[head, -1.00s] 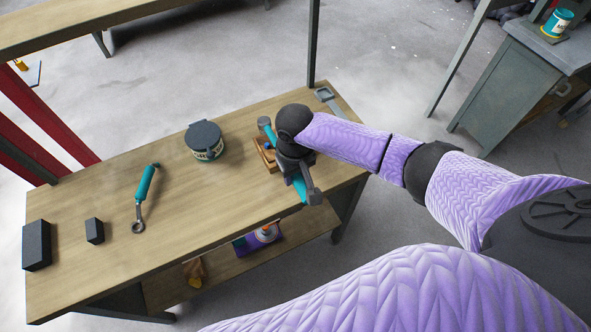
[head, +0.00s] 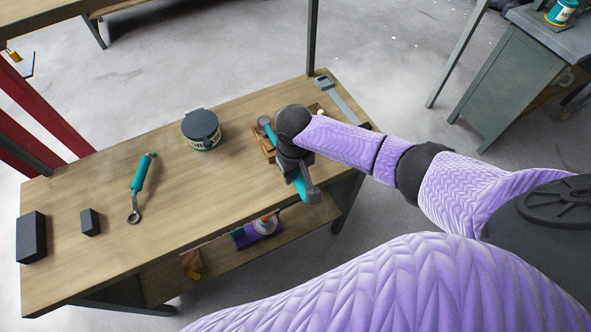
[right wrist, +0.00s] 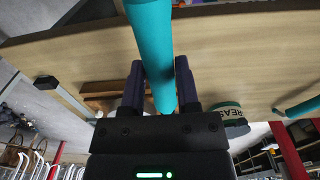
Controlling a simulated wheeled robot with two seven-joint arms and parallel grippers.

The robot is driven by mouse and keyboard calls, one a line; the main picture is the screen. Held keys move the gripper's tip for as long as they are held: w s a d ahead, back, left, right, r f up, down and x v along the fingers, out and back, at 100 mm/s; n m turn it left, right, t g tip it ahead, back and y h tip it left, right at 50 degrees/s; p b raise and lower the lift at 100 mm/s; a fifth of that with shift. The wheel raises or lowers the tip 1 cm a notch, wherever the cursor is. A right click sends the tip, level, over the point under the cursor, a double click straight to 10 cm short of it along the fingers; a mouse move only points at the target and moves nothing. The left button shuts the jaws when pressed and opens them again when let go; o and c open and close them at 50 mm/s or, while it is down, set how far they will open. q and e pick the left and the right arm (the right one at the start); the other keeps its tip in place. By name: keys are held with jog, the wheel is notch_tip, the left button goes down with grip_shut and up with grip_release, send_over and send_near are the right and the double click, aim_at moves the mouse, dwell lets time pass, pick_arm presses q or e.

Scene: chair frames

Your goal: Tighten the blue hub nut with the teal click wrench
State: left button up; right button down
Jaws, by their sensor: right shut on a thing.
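My right gripper (head: 292,160) is shut on a teal bar-shaped tool (head: 303,183), held over the right part of the workbench. The tool's grey end (head: 264,121) shows past the gripper at upper left. In the right wrist view the teal shaft (right wrist: 152,45) runs between both fingers (right wrist: 162,88). A second teal-handled tool (head: 140,176) with a grey ring end lies on the bench at left. A wooden fixture (head: 258,150) sits beneath and behind the gripper. The blue hub nut cannot be made out; the gripper and tool cover part of the fixture. My left gripper is out of view.
A dark-lidded grease tub (head: 201,130) stands left of the fixture. Two dark blocks (head: 31,238) (head: 90,222) stand at the bench's left end. A grey flat tool (head: 338,97) lies at the back right. The middle front of the bench (head: 200,205) is clear.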

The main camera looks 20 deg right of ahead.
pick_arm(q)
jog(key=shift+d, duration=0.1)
pick_arm(e)
jog(key=shift+r+p, duration=0.1)
jog(key=shift+p, duration=0.2)
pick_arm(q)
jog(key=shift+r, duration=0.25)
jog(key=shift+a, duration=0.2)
